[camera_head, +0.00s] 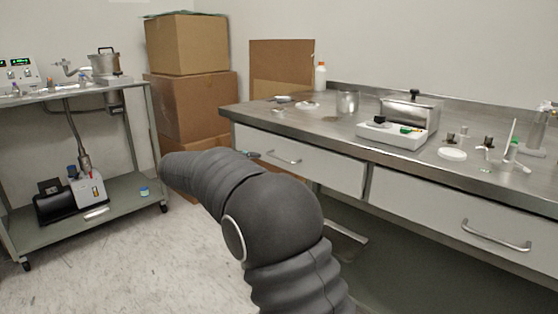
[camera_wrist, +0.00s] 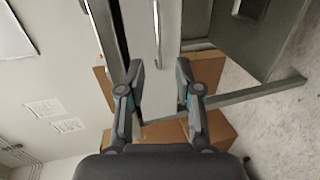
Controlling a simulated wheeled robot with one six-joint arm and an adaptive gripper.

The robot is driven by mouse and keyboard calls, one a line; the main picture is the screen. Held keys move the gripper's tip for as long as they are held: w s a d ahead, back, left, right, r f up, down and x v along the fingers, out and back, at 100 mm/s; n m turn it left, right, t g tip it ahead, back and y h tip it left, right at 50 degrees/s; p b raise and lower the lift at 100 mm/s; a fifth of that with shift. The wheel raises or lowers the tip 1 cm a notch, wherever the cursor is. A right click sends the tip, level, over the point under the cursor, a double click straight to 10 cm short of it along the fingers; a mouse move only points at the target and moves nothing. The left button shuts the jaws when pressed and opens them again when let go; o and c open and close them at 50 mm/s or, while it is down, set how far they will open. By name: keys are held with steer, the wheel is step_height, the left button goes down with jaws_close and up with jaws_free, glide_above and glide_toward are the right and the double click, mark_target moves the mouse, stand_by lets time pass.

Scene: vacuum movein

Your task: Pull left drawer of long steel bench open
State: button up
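The long steel bench (camera_head: 330,125) stands along the right wall. Its left drawer (camera_head: 335,173) has a white front that looks flush with the bench, with a bar handle (camera_head: 284,158). In the wrist view, the drawer front (camera_wrist: 140,20) is ahead at the top, and its handle (camera_wrist: 157,35) runs upright in the picture, in line with the gap between my fingers. My gripper (camera_wrist: 158,67) is open, with nothing between its fingers. Whether a finger touches the handle cannot be told. In the head view my arm hides most of the gripper; a small dark tip shows by the handle.
The right drawer (camera_head: 455,212) has its own handle (camera_head: 495,238). A metal box (camera_head: 411,108), a white device (camera_head: 393,133) and a metal beaker (camera_head: 347,102) stand on the bench. Cardboard boxes (camera_head: 190,95) are stacked behind. A grey cart (camera_head: 125,190) stands left, with bare floor between.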

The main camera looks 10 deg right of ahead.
mark_target(278, 158)
steer(key=x, duration=0.9)
steer(key=w+p+x, duration=0.1)
steer(key=x, duration=0.3)
steer(key=shift+w+a+r, duration=0.1)
steer(key=shift+w+a, duration=0.05)
steer(key=shift+w, duration=0.1)
jaws_close()
